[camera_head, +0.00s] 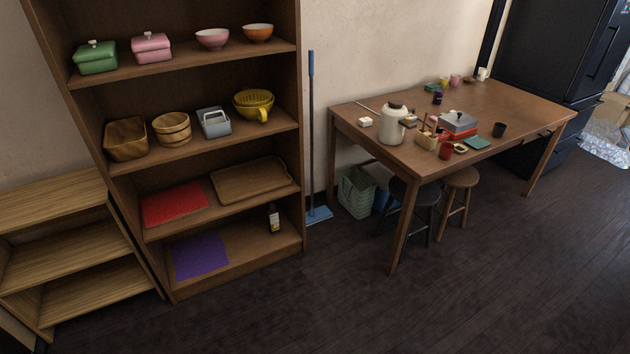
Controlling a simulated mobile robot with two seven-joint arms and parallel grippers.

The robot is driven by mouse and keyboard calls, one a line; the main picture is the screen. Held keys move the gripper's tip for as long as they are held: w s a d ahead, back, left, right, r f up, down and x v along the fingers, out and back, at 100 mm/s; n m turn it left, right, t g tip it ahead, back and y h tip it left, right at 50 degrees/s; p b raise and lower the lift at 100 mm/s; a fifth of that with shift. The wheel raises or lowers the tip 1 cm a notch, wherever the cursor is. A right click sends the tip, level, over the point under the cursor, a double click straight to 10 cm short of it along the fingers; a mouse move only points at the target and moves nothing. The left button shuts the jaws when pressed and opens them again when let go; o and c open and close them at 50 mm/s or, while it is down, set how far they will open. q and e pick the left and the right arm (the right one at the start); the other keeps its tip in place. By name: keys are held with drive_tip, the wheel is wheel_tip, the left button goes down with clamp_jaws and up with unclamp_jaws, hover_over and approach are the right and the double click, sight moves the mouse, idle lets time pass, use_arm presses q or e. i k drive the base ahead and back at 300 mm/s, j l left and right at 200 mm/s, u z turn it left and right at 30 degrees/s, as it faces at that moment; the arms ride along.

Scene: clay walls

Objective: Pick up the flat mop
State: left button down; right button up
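The flat mop (312,140) stands upright against the wall, in the gap between the brown shelf unit and the table. It has a long dark handle with a blue grip at the top and a flat blue head (319,214) on the floor. Neither of my grippers is in view.
The tall brown shelf unit (301,150) stands just left of the mop. The table (418,160) is to its right, with a green basket (357,193) and two stools (460,180) under or beside it. The dark wooden floor (330,290) in front is clear.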

sight(313, 217)
drive_tip(key=i+l, duration=0.3)
drive_tip(key=i, duration=0.15)
drive_tip(key=i+l+z, duration=0.15)
drive_tip(key=i+l, duration=0.15)
drive_tip(key=i, duration=0.15)
drive_tip(key=i+l, duration=0.25)
drive_tip(key=i, duration=0.2)
drive_tip(key=i+l+z, duration=0.1)
drive_tip(key=i+l, duration=0.2)
drive_tip(key=i, duration=0.15)
drive_tip(key=i+l, duration=0.2)
drive_tip(key=i, duration=0.3)
drive_tip(key=i+l+z, duration=0.15)
drive_tip(key=i, duration=0.3)
